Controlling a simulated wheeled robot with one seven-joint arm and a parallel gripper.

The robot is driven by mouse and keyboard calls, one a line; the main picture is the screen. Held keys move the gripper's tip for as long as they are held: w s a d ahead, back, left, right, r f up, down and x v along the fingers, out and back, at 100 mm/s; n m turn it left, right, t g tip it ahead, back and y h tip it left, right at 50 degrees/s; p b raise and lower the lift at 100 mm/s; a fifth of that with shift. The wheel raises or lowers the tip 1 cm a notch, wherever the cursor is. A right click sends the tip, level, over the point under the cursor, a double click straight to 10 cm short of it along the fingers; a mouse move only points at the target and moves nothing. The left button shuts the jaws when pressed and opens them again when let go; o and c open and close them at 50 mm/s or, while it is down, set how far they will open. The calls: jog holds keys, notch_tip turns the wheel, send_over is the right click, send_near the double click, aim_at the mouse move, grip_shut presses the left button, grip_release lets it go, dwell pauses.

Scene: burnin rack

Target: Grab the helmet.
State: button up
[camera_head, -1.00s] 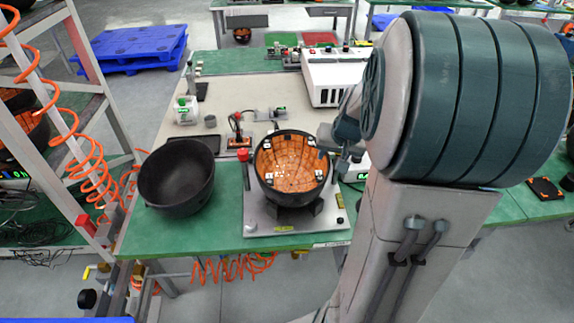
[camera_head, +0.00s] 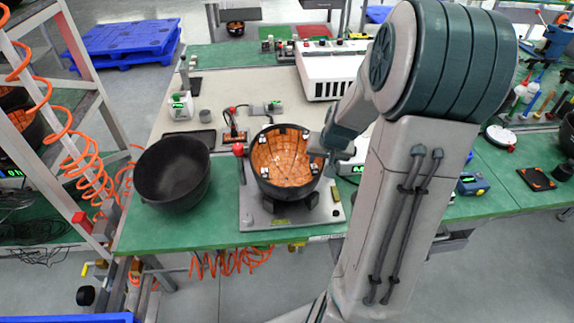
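A black helmet shell with an orange, grid-like lining (camera_head: 284,158) sits open side up on a grey fixture plate (camera_head: 254,219) on the green-topped table. Small white-and-black pieces sit around its rim. A second, plain black helmet-like shell (camera_head: 172,174) lies open side up on the table to the left, apart from the fixture. My gripper (camera_head: 318,153) is at the right rim of the lined helmet. My wrist hides most of its fingers, so I cannot tell whether they touch the rim or how far apart they are.
A red knob (camera_head: 238,149) stands at the fixture's left corner. Behind are a dark tray (camera_head: 191,139), a small bottle (camera_head: 180,105) and a white box unit (camera_head: 328,70). A metal rack with an orange coiled hose (camera_head: 87,172) stands at the left. The beige mat behind has clear room.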

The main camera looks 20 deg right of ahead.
grip_shut()
